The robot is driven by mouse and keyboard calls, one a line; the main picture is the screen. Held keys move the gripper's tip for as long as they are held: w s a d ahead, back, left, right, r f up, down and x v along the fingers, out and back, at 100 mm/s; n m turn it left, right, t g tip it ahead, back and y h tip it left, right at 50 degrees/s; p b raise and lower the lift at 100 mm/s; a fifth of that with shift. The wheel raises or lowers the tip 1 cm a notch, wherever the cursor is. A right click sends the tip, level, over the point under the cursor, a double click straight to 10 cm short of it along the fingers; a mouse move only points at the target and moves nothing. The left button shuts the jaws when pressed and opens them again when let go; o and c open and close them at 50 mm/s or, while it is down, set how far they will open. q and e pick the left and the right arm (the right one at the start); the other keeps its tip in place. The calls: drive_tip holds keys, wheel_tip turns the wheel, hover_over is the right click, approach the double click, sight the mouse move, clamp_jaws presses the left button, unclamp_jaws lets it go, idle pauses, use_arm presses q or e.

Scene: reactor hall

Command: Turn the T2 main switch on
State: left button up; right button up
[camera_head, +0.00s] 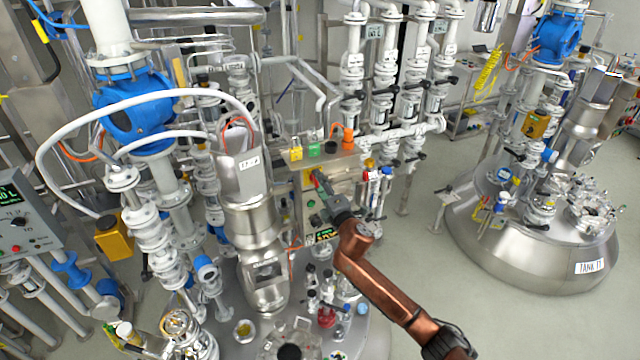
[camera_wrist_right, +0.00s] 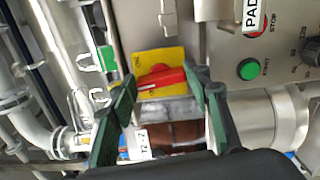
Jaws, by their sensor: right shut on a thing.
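The main switch (camera_wrist_right: 161,76) is a red rotary handle on a yellow plate (camera_wrist_right: 172,55), on the face of a metal control box. In the wrist view its handle lies roughly crosswise, slightly tilted, between my fingertips. A small white tag, seemingly reading T2, shows below the switch (camera_wrist_right: 142,138).
A green button (camera_wrist_right: 249,69), a red stop button and a black knob (camera_wrist_right: 313,50) sit right of the switch in the wrist view. Steel vessels and pipes crowd the box's left. Another tank (camera_head: 540,250) stands at the right, with open floor (camera_head: 420,270) between.

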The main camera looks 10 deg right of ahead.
drive_tip(key=shift+m, duration=0.6)
drive_tip(key=shift+f, duration=0.1)
drive_tip(key=o, duration=1.2)
drive_tip(key=shift+c, duration=0.2)
drive_tip(key=s+d, duration=0.2)
drive_tip(key=s, duration=0.9)
drive_tip(key=shift+s+d, duration=0.2)
drive_tip(key=shift+s, duration=0.2)
drive_tip(key=shift+f, duration=0.1)
